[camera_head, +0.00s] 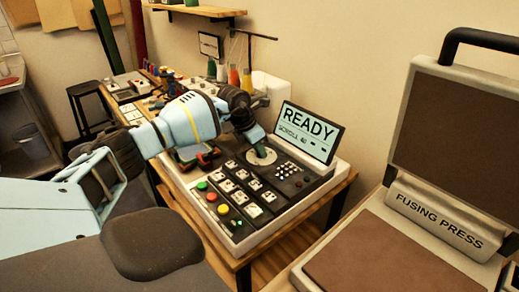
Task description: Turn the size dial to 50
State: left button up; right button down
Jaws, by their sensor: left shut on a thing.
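The size dial (263,156) is a round grey disc near the back of a control panel (240,240) with dark faces and a pale casing. My left gripper (260,149) comes down from above onto the dial and is shut on its knob. The gripper and wrist hide much of the knob, so its setting cannot be read. A tilted screen (309,131) behind the dial reads "READY", with a smaller line below that seems to read "SCROLL 40". My right gripper is not in view.
Several coloured and white buttons (241,173) fill the panel in front of the dial. A fusing press (437,217) stands at the right with its lid raised. Spools (233,76) and other small items crowd the wooden table behind my left arm.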

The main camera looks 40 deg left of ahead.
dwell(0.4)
pick_arm(q)
jog(key=o, duration=1)
